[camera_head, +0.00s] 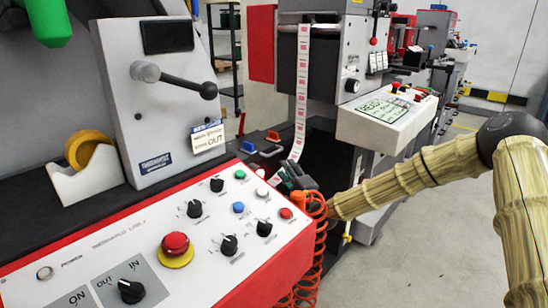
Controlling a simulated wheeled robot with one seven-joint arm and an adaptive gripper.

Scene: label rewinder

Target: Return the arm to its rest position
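My arm (420,178), with a tan ribbed cover and a dark elbow joint, reaches in from the right edge towards the middle of the picture. Its far end lies low behind the right corner of the white control panel (250,265). A small dark and green shape (292,178) at that end seems to be my gripper, but it is partly hidden and too small to make out its fingers. I cannot tell whether it holds anything. A red coiled hose (312,240) hangs right beside the arm's end.
The control panel has knobs and a red emergency button (175,245). Behind it stand a grey lever housing (165,125) and a tape roll in a white holder (85,175). A printed label strip (302,90) runs down from the rear machine. Grey floor (430,255) is open below the arm.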

